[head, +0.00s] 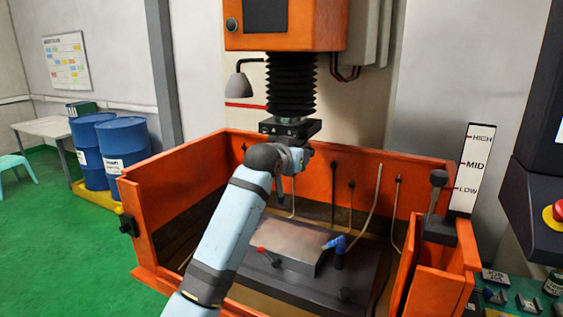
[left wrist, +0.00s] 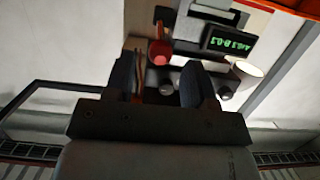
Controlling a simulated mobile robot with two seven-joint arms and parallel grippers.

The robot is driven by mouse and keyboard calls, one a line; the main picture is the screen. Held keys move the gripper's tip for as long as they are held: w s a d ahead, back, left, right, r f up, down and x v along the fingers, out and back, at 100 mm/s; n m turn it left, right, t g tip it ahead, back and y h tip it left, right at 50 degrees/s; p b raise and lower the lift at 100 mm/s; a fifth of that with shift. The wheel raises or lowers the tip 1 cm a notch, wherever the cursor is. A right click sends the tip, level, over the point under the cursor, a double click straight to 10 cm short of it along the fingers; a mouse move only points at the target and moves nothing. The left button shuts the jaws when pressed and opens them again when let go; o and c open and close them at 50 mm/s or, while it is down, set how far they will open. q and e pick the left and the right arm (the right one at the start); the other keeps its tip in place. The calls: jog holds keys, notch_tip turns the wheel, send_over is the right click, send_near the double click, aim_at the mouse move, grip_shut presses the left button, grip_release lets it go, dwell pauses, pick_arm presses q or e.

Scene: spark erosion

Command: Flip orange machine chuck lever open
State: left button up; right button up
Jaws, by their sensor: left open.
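The orange machine (head: 285,25) has a dark chuck (head: 290,128) hanging below its black bellows. My left arm reaches up from the bottom, and its gripper (head: 300,155) is just under the chuck, partly hidden by the wrist. In the left wrist view my gripper (left wrist: 160,78) is open, with two dark fingers apart. A red round knob (left wrist: 158,50) shows beyond the fingertips, between them in the picture; I cannot tell if it is the chuck lever's end. No contact is clear. The lever cannot be made out in the head view. My right gripper is not in view.
An orange-walled tank (head: 180,180) surrounds the work area. Inside are a grey block (head: 290,245), a red-tipped lever (head: 262,250), a blue-handled fitting (head: 335,243) and several thin pipes. A lamp (head: 238,85) hangs left of the bellows. A black-knobbed level lever (head: 437,180) stands right.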

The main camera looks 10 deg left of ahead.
pick_arm(q)
jog(key=b+v, duration=0.2)
jog(key=v, duration=0.8)
jog(key=shift+a, duration=0.1)
